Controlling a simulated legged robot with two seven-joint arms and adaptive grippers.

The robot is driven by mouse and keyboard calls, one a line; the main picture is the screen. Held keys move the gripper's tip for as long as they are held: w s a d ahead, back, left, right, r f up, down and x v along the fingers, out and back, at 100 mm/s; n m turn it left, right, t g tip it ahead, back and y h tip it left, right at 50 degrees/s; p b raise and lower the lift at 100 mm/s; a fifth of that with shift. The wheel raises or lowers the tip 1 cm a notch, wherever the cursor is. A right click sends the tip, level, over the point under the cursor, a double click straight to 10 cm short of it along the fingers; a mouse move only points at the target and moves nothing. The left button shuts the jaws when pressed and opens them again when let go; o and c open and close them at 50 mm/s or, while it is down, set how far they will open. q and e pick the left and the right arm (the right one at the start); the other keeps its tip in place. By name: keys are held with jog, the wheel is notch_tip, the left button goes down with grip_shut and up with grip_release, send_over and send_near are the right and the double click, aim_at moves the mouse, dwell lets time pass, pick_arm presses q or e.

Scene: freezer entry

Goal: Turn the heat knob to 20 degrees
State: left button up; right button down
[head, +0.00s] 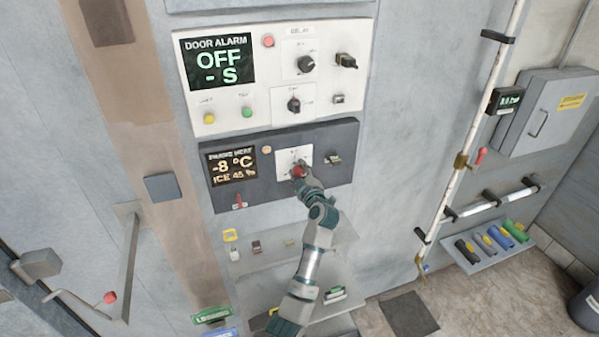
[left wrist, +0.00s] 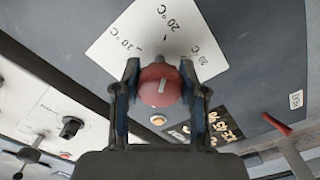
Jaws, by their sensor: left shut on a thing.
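The red heat knob (left wrist: 160,88) sits on a white dial plate (left wrist: 158,38) marked 10, 20 and 30 °C. In the left wrist view its white line and grey tip face roughly toward the 20 °C side; the exact setting is hard to read. My left gripper (left wrist: 160,90) is shut on the knob, one finger on each side. In the head view the gripper (head: 301,174) reaches the knob (head: 299,171) from below and partly covers it. The dark heat panel (head: 340,172) has a display (head: 232,167) reading -8 °C and ICE 45 %. My right gripper is out of view.
Above is the white door alarm panel (head: 270,112) with its own dark knobs. A red toggle (head: 239,201) is on the heat panel's lower left. Shelves with small items lie below. A white pipe (head: 470,140) and grey box (head: 548,112) are at right.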

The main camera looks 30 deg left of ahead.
pick_arm(q)
jog(key=shift+f, duration=0.25)
jog(key=o, duration=1.2)
jog(key=shift+c, duration=0.2)
jog(key=shift+w+a, duration=0.1)
jog(key=shift+w, duration=0.05)
jog(key=shift+r, duration=0.1)
jog(key=v, duration=1.2)
jog(key=shift+w, duration=0.1)
